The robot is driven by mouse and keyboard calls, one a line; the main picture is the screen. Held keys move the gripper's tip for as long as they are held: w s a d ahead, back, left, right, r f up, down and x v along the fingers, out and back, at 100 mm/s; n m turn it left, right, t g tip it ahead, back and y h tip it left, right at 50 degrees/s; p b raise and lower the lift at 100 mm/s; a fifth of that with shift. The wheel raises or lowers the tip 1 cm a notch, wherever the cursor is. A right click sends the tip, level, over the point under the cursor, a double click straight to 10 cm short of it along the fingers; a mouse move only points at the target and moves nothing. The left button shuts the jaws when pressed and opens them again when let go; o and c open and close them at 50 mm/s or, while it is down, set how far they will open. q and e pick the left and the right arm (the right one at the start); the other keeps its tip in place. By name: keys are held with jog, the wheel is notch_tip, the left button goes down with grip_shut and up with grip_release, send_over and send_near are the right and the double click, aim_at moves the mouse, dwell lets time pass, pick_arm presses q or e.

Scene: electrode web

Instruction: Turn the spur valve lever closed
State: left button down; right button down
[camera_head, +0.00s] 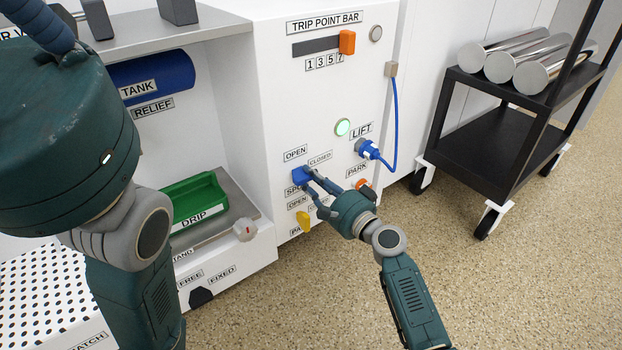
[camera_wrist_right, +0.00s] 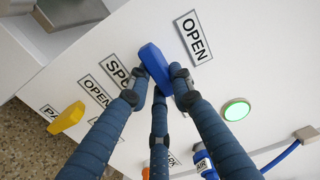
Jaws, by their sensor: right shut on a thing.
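The spur valve lever is a blue handle (camera_head: 302,175) on the white cabinet front, below the OPEN label (camera_head: 295,154) and the CLOSED label (camera_head: 320,158). The lever also shows in the right wrist view (camera_wrist_right: 152,62), between the fingers and beside an OPEN label. My right gripper (camera_head: 314,188) is shut on the lever, with its fingers around it. The fingers partly hide the lever and the SPUR label, so its exact angle is hard to tell.
A yellow lever (camera_head: 303,221) sits just below the blue one. A black cart (camera_head: 490,130) carrying metal rolls stands further right. Open floor lies in front.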

jog(key=shift+f, duration=0.1)
jog(key=c, duration=1.5)
grip_release()
jog(key=v, duration=1.2)
